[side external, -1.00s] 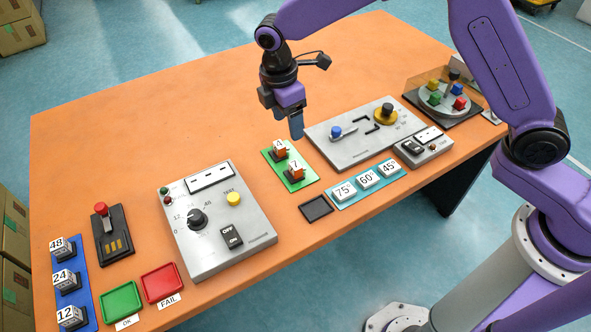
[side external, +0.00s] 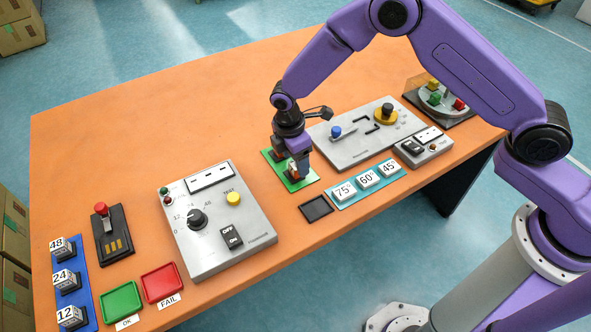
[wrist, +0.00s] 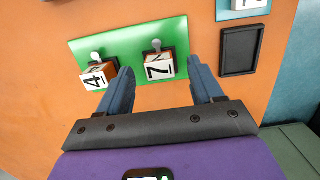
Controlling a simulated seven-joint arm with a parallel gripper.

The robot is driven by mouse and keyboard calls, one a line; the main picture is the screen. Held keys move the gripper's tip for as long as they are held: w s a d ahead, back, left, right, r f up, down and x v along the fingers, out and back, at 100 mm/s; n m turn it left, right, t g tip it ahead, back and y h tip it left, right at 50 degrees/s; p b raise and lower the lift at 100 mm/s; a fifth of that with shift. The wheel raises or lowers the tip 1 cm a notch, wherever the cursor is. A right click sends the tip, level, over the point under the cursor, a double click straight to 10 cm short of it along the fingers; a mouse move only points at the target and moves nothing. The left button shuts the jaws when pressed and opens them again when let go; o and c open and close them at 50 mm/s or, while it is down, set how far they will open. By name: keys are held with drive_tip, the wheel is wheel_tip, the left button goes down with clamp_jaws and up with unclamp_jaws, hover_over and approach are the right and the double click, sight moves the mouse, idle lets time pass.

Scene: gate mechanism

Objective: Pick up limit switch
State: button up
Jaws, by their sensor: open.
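Two limit switches stand on a green plate (side external: 307,181), which also shows in the wrist view (wrist: 105,46). Each is a small block with a white numbered face and a grey rounded tip. The one marked 4 (wrist: 97,76) is at left in the wrist view. The one marked 7 (wrist: 159,67) is right of it, in line with the gap between my fingers. My gripper (wrist: 161,85) is open and empty, with its blue fingers low over the plate's edge. In the side view my gripper (side external: 299,168) largely hides both switches.
An empty black tray (side external: 316,208) and a teal strip of angle blocks (side external: 366,181) lie close to the plate. A grey panel with a blue-knobbed lever (side external: 362,133) stands behind. A control box (side external: 215,220) is at left. Orange table is clear at the back left.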

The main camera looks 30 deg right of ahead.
drive_tip(key=f, duration=0.3)
drive_tip(key=shift+d+f, duration=0.1)
drive_tip(key=shift+d, duration=0.15)
drive_tip(key=c, duration=0.9)
drive_tip(key=shift+c, duration=0.2)
